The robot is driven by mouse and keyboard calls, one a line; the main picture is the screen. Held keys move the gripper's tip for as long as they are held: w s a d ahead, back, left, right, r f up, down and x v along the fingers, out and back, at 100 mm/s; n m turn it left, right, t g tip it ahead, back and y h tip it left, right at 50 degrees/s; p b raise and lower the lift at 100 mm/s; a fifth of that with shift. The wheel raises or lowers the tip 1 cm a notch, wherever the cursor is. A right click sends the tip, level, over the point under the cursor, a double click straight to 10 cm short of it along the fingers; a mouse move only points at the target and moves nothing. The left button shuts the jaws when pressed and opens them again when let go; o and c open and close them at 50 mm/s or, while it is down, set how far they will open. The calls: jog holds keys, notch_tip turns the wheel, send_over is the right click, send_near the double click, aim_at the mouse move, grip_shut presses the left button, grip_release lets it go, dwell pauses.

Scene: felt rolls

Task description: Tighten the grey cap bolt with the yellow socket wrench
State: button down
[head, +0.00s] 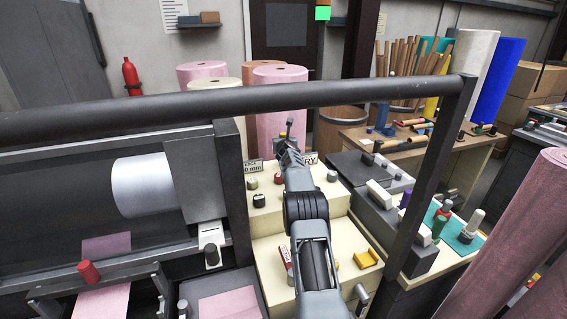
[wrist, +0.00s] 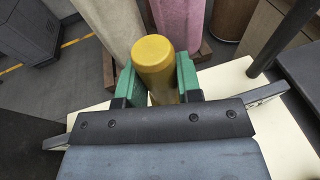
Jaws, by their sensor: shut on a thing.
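My gripper (wrist: 158,85) is shut on a yellow cylinder (wrist: 153,52), which looks like the handle of the yellow socket wrench. The green finger pads press on its two sides, and its rounded end faces the wrist camera. The wrench's far end and socket are hidden. In the head view my gripper (head: 290,150) is over the far part of the cream stepped bench (head: 270,245), and the wrench cannot be made out. I cannot tell which is the cap bolt.
A dark rail (head: 250,97) crosses in front, with a post (head: 430,160) at the right. A machine with a white roll (head: 143,187) stands left. Pink felt rolls (head: 280,110) stand behind the bench.

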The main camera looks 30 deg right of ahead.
jog(key=shift+r+p, duration=3.3)
jog(key=shift+r, duration=0.2)
